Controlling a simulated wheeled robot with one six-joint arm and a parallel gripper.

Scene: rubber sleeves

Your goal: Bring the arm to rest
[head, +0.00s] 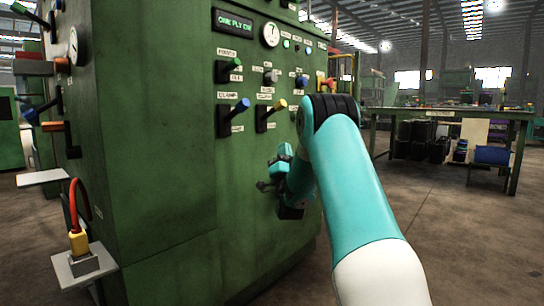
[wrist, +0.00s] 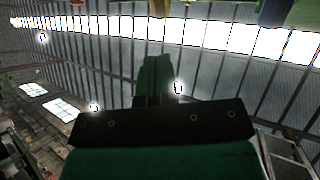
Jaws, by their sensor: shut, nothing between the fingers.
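My arm (head: 362,185), teal and white, rises from the bottom right of the head view and bends down at its black joint. My gripper (head: 264,186) hangs low in front of the green cabinet (head: 170,130), small and partly dark against it. I cannot tell whether it touches the cabinet. In the wrist view my gripper (wrist: 154,75) has its fingers together with nothing between them. The wrist view faces the roof.
A small shelf (head: 84,264) with a red cable juts out at the lower left. A workbench (head: 450,112) stands at the right, with open floor before it.

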